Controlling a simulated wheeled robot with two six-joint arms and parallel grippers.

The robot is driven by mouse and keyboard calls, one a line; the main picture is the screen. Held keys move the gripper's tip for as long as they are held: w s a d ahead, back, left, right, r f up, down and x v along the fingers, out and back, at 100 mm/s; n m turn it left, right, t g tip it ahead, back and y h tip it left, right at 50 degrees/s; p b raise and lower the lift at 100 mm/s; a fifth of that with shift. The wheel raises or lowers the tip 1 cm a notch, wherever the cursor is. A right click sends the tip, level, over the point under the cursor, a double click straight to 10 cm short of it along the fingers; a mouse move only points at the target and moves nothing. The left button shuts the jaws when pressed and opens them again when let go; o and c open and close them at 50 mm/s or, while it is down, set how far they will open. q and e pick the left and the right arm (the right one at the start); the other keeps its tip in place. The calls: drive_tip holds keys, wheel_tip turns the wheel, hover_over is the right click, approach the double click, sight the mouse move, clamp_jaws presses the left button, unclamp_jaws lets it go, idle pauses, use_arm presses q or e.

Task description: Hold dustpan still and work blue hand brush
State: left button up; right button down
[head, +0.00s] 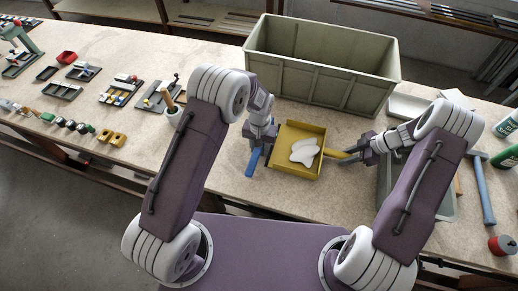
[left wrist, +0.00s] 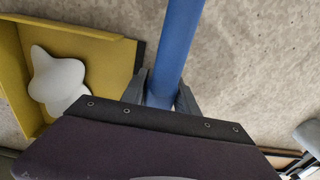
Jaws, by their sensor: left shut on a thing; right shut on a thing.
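The yellow dustpan (head: 286,165) lies on the bench in front of the grey-green crate, with white pieces (head: 305,152) in it. My right gripper (head: 360,151) is shut on the dustpan's yellow handle (head: 341,154) at the pan's right side. My left gripper (head: 258,143) is shut on the blue hand brush (head: 253,162), just left of the pan. In the left wrist view the blue brush (left wrist: 179,45) runs up between the fingers (left wrist: 163,92), beside the dustpan's dark edge (left wrist: 139,56). The bristles are not visible.
The large crate (head: 320,90) stands behind the dustpan. A grey tray (head: 444,208) lies partly under my right arm, with a blue-handled hammer (head: 483,190) to its right. Small parts and trays fill the bench's left. Bare bench lies in front of the dustpan.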

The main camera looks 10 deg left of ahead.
use_arm(q)
drive_tip(key=shift+r, duration=2.65)
use_arm(e)
drive_tip(key=c, duration=1.1)
unclamp_jaws()
drive_tip(key=shift+r, duration=0.1)
use_arm(q)
drive_tip(key=shift+r+p, duration=0.85)
drive_tip(key=shift+p, duration=0.05)
use_arm(e)
drive_tip(key=shift+v, duration=3.45)
drive_tip(key=shift+d, duration=0.1)
